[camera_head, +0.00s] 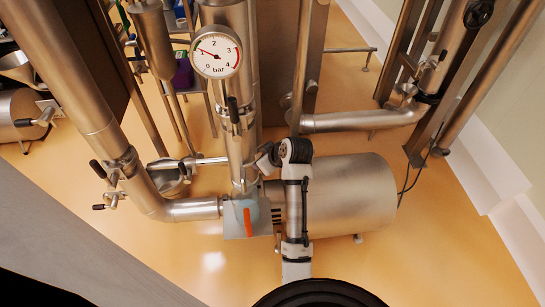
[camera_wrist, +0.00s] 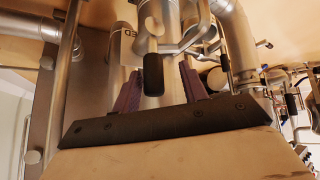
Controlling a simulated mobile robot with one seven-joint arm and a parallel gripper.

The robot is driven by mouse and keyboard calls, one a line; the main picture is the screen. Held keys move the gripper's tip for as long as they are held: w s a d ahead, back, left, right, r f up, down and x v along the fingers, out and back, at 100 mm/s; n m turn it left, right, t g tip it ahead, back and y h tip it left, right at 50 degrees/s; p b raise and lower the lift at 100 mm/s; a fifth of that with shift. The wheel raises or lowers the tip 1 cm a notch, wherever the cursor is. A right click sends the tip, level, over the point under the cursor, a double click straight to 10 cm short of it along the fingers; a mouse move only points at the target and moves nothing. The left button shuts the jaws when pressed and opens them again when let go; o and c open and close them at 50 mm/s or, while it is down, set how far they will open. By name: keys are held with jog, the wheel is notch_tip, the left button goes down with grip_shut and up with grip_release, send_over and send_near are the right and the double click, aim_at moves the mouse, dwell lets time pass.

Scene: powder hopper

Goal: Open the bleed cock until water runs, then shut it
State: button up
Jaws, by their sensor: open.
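A black-sleeved lever (camera_head: 234,110) hangs on the steel vertical pipe below the dial gauge. Whether it is the bleed cock's lever, I cannot tell. A thin side pipe (camera_head: 208,161) runs left from the vertical pipe towards a small steel funnel (camera_head: 168,182). I see no water running. My gripper (camera_wrist: 160,74) is open in the wrist view, with a dark purple finger on each side. A black-sleeved lever (camera_wrist: 153,75) shows between the fingers, with no visible contact; its depth is unclear. In the head view my arm's end is near the vertical pipe, its fingers unclear.
The gauge (camera_head: 216,51) reads about 1 bar. A large steel cylinder (camera_head: 345,195) lies behind my arm. A thick pipe (camera_head: 75,80) with black-handled clamps slopes down at the left. A horizontal pipe (camera_head: 355,121) is at the right. Orange floor (camera_head: 440,240) is clear at lower right.

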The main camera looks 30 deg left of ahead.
jog(key=v, duration=1.2)
jog(key=shift+b, duration=0.3)
